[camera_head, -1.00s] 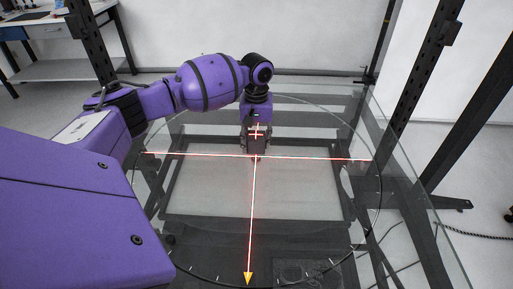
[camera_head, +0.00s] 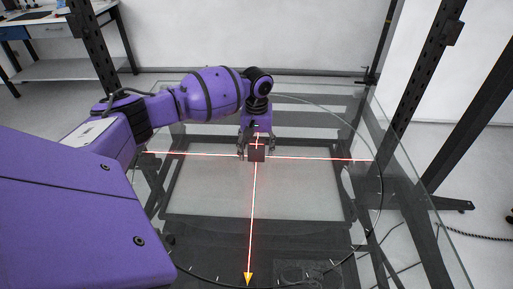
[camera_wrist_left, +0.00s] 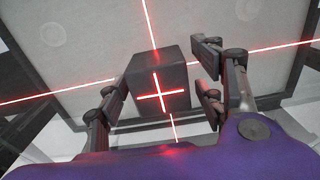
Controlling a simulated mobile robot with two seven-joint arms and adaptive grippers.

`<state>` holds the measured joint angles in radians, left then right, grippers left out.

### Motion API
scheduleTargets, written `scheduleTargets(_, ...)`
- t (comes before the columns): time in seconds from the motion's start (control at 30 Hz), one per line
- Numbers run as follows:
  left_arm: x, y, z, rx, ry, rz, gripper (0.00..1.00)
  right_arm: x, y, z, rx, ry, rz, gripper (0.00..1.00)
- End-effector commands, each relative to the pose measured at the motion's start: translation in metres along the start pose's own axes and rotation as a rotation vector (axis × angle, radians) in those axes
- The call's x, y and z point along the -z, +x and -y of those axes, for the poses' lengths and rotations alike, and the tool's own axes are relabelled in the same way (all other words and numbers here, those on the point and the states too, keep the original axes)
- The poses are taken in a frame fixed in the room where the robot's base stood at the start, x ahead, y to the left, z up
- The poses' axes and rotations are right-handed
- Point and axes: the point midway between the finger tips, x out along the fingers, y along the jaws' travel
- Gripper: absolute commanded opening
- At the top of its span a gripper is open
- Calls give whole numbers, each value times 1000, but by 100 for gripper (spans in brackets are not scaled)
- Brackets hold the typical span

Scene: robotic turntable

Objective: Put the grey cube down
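The dark grey cube (camera_head: 257,153) sits at the crossing of the red lines on the round glass turntable top (camera_head: 205,190). In the left wrist view the cube (camera_wrist_left: 172,72) shows between the fingers, with a bright red cross on its near face. My left gripper (camera_head: 257,148) is around the cube with its fingers spread. In the left wrist view the left gripper (camera_wrist_left: 163,80) has a clear gap between its right-hand fingers and the cube. The left-hand finger is close to the cube; whether it touches is hard to tell. My right gripper is not in view.
Red lines cross the glass, with a yellow arrowhead (camera_head: 248,278) at the front. Dark upright posts (camera_head: 422,75) stand around the turntable. A workbench (camera_head: 60,30) is at the back left. The glass around the cube is clear.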

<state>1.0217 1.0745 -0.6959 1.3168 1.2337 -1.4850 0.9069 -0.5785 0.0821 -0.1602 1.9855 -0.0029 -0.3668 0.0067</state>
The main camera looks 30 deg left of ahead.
Motion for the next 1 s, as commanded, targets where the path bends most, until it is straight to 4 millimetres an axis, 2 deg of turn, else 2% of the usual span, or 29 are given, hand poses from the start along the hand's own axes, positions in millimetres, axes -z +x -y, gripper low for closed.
scheduleTargets(0.27, 0, -4, 0, 0, 0, 0, 62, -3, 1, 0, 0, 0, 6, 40)
scheduleTargets(0.37, 0, -19, 0, -2, -1, -1, 62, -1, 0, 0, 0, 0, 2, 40)
scheduleTargets(0.73, 1, -97, 0, -2, 0, -2, 62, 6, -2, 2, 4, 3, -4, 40)
scheduleTargets(0.83, 0, -111, 0, -2, 0, -1, 62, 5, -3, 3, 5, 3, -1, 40)
scheduleTargets(1.0, 0, -123, 0, 0, 0, 1, 62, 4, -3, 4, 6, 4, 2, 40)
